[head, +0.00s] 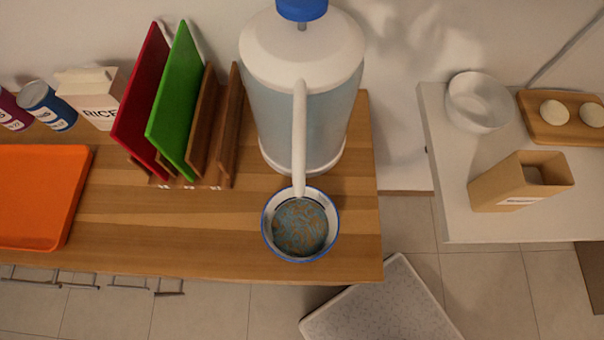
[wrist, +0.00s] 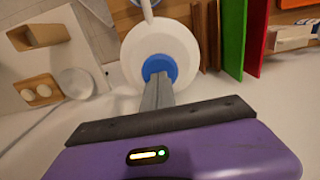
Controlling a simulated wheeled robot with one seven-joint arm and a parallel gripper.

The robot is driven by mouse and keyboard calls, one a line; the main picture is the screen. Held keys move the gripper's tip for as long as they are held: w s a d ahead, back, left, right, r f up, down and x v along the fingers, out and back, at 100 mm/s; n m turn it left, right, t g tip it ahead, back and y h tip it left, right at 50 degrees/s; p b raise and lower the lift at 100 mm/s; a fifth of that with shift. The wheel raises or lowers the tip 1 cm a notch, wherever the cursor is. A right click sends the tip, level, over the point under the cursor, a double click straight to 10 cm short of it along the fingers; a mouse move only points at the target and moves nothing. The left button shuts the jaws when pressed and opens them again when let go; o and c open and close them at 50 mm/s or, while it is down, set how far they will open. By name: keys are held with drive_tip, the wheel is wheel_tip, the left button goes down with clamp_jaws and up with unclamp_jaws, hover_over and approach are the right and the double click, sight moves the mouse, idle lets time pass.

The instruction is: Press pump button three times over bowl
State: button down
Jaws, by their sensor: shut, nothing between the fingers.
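The pump dispenser (head: 297,110) is a large clear container with a white lid and a long white spout. It stands near the right end of the wooden counter. Its blue pump button (head: 302,8) is cut by the top edge of the head view and also shows in the wrist view (wrist: 160,64). The blue-rimmed bowl (head: 267,240) sits under the spout's end, with a mottled blue and brown inside. My gripper (wrist: 160,78) is shut and empty, its fingertips over the blue button in the wrist view. I cannot tell whether they touch it. The head view does not show my gripper.
A rack with red (head: 142,95) and green boards (head: 176,100) stands left of the dispenser. An orange tray (head: 40,195) lies at far left. Beyond a gap, a white counter (head: 450,215) holds a white bowl (head: 480,105) and a tan box (head: 500,190).

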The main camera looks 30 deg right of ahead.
drive_tip(key=shift+f, duration=0.2)
idle(0.3)
drive_tip(key=shift+f+b, duration=1.55)
drive_tip(key=shift+f, duration=0.2)
drive_tip(key=shift+r, duration=0.15)
drive_tip(key=shift+r+p, duration=1.3)
drive_tip(key=shift+r, duration=0.5)
drive_tip(key=shift+r, duration=0.1)
wheel_tip(320, 180, up, 6)
drive_tip(key=p, duration=0.4)
